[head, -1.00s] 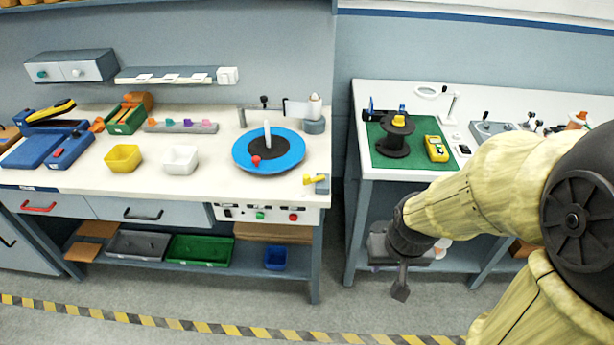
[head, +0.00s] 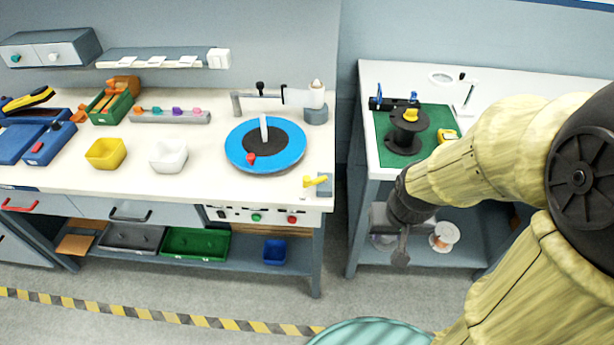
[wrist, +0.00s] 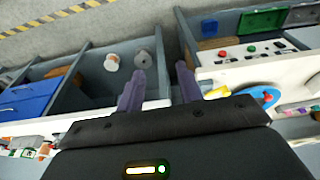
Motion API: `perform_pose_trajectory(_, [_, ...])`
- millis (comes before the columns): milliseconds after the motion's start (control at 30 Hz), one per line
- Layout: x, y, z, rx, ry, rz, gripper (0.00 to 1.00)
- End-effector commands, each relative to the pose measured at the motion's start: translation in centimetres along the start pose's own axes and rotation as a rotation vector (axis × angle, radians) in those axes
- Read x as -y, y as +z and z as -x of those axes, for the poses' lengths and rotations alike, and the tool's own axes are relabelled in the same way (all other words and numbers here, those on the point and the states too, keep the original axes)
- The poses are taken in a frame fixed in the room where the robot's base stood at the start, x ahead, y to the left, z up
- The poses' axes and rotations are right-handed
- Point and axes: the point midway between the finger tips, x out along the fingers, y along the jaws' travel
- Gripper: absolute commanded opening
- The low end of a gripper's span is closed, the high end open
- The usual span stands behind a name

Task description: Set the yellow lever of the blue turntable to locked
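The blue turntable (head: 291,148) lies on the left bench near its right end. It has a dark centre, an upright white piece and a red knob (head: 251,158). The yellow lever (head: 316,181) sits on a small grey block at the bench's front right corner, pointing left. The lever also shows in the wrist view (wrist: 217,92), close by the turntable's blue edge (wrist: 262,94). My gripper (head: 400,258) hangs pointing down, right of and lower than the lever, in front of the right bench. In the wrist view its two fingers (wrist: 158,88) stand apart with nothing between them.
The left bench front has a panel with green and red buttons (head: 256,217). A yellow bin (head: 106,154) and a white bin (head: 169,156) stand left of the turntable. The right bench (head: 363,150) carries a black spool (head: 408,130). A gap separates the benches.

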Motion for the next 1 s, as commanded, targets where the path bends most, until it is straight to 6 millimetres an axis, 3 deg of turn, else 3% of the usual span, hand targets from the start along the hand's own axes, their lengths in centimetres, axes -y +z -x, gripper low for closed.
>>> perform_pose_trajectory(233, [-0.1,-0.2,-0.3,-0.007,0.003,0.008,0.43])
perform_pose_trajectory(367, [-0.6,-1.3,-2.0,-0.045,0.015,0.056,0.43])
perform_pose_trajectory(667, [-0.8,-6.5,-10.0,-0.278,-0.003,0.334,0.43])
perform_pose_trajectory(800, [0.5,-8.3,-13.4,-0.416,-0.066,0.458,0.43])
perform_pose_trajectory(1000, [3.4,-9.5,-17.1,-0.64,-0.204,0.577,0.43])
